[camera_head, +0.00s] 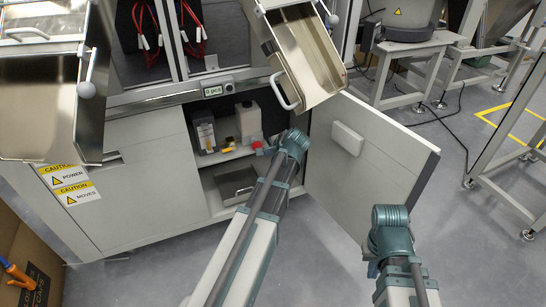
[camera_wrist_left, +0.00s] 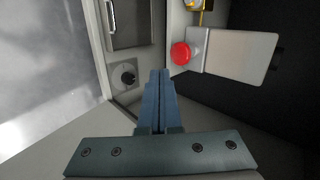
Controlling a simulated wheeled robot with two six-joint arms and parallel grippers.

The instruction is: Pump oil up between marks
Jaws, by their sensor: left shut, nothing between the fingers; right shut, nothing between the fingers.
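A clear reservoir (camera_head: 205,134) with a yellowish lower part stands on the shelf inside the open lower cabinet. Any marks on it are too small to read. Beside it is a white container (camera_head: 249,120), and a red round part (camera_head: 257,147) sits low in front. The left wrist view shows the red part (camera_wrist_left: 181,54) beside a pale block-like body (camera_wrist_left: 232,55). My left gripper (camera_wrist_left: 158,76) is shut and empty, pointing into the cabinet just beside the red part; contact is not visible. My right gripper (camera_head: 372,267) is shut and empty, low outside the cabinet, partly hidden by its wrist.
The cabinet door (camera_head: 368,155) stands open to the right. A yellow part (camera_head: 228,150) is near the shelf edge. A metal tray (camera_head: 237,186) lies below the shelf. A steel chute (camera_head: 309,58) hangs above. Grey floor (camera_head: 325,265) is free in front.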

